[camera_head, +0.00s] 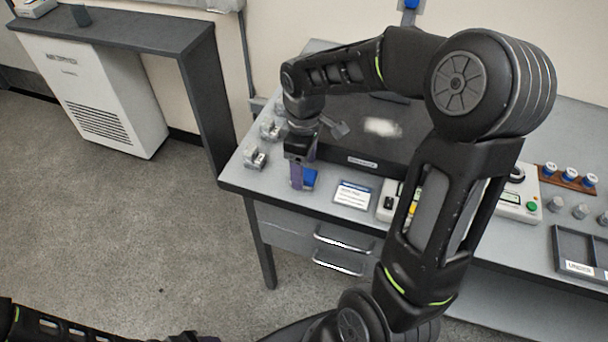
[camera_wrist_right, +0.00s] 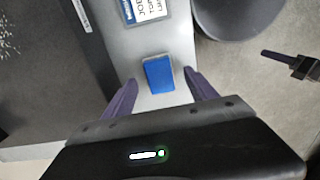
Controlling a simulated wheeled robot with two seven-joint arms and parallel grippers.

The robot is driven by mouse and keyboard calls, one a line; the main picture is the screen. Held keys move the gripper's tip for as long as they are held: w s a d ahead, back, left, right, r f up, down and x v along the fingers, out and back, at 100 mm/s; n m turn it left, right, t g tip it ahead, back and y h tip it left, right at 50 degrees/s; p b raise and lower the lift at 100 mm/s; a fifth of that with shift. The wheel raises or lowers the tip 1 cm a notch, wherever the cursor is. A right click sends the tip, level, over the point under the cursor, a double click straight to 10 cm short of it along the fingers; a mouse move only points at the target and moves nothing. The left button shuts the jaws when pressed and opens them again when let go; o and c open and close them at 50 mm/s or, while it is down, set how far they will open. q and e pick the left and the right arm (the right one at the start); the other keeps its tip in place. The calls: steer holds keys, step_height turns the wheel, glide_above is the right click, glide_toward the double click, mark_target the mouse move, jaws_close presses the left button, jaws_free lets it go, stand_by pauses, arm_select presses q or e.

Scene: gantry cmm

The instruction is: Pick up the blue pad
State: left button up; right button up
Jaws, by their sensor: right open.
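The blue pad (camera_head: 310,177) lies on the grey table near its front left edge. In the wrist view the blue pad (camera_wrist_right: 159,74) is a small blue block in line with the gap between the fingers. My right gripper (camera_head: 298,178) points down at the pad and partly hides it in the head view. Its two purple fingers (camera_wrist_right: 161,80) are spread to either side of the pad, with clear gaps and nothing held.
A white-and-blue card (camera_head: 353,195) lies right of the pad. A dark plate (camera_head: 400,125) is behind it. Small metal fixtures (camera_head: 255,157) stand to the left. A control box (camera_head: 518,203), capped jars (camera_head: 569,174) and a dark tray (camera_head: 580,250) are farther right.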

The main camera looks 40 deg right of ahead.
step_height(320, 180, down, 2)
steer(key=shift+f, duration=0.2)
steer(key=shift+c, duration=0.4)
jaws_close()
stand_by(0.6)
